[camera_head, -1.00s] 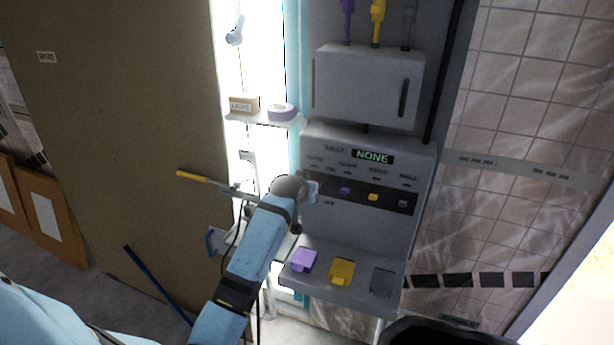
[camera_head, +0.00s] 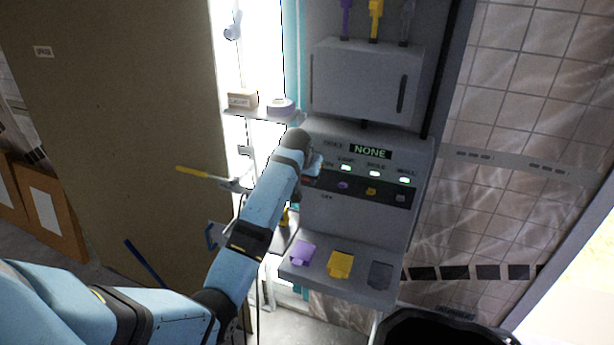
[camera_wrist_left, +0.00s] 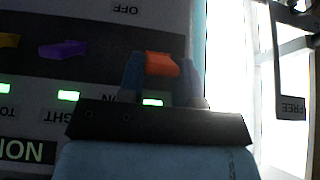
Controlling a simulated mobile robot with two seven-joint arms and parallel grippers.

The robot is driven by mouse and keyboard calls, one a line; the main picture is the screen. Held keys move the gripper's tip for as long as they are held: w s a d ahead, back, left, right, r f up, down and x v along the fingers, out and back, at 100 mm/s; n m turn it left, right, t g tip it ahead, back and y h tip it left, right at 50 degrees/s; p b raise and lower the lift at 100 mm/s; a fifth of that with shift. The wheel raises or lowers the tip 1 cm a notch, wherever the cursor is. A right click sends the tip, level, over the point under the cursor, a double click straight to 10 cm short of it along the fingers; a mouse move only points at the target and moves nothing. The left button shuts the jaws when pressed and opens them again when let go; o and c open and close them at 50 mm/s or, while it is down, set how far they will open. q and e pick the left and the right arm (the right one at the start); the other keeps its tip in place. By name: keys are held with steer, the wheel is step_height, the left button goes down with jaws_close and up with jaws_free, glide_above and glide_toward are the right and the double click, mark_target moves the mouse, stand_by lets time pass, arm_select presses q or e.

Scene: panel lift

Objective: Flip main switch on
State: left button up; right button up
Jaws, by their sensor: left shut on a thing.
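The control panel (camera_head: 350,215) has a dark strip with purple, yellow and grey switches, and its display reads NONE. The orange main switch (camera_wrist_left: 162,65) is at the strip's end in the left wrist view, which shows the panel upside down. My left gripper (camera_wrist_left: 162,82) is shut on this switch, with a blue finger on each side of it. In the head view my left gripper (camera_head: 312,170) is at the panel's left edge and mostly hides the switch. Green lamps (camera_head: 375,173) are lit above the switches. My right gripper is not in view.
A grey cabinet box (camera_head: 365,82) with a dark handle is above the panel. A shelf (camera_head: 262,114) at left holds a small box and a purple roll. A yellow-tipped rod (camera_head: 195,171) sticks out left. Purple, yellow and grey pieces lie on the lower ledge (camera_head: 305,278).

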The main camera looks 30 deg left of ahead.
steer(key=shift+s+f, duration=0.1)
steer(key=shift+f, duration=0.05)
arm_select(q)
steer(key=o, duration=0.9)
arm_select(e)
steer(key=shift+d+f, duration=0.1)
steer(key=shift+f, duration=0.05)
arm_select(q)
steer(key=b+v, duration=0.2)
steer(key=v, duration=1.1)
steer(key=shift+s+r, duration=0.2)
steer(key=shift+r, duration=0.15)
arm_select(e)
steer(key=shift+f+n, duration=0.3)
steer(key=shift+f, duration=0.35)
